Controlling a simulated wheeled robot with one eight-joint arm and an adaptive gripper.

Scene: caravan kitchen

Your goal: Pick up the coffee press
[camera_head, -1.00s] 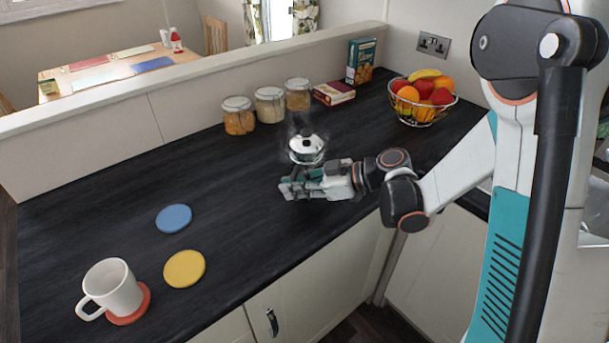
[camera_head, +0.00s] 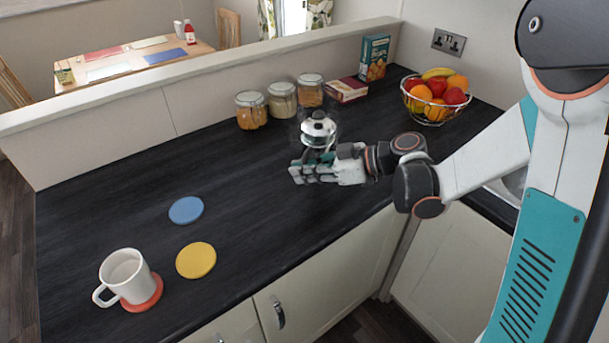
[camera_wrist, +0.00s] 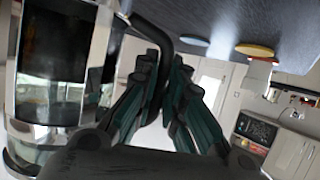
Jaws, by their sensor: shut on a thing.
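The coffee press (camera_head: 318,132) has a shiny metal lid and a glass body. In the head view it is upright just behind my gripper (camera_head: 300,172), which hides its lower part. In the wrist view the press (camera_wrist: 50,85) fills the left side, with its dark glass, metal frame and bands close up. Its black handle (camera_wrist: 185,40) runs between the fingers of my gripper (camera_wrist: 168,65), which are shut on it. I cannot tell whether the base touches the counter.
Three jars (camera_head: 282,101) and a box lying flat (camera_head: 346,90) stand behind the press on the dark counter (camera_head: 120,205). A fruit bowl (camera_head: 434,112) is to the right. A white mug (camera_head: 126,275), a blue coaster (camera_head: 186,210) and a yellow coaster (camera_head: 196,260) are at left.

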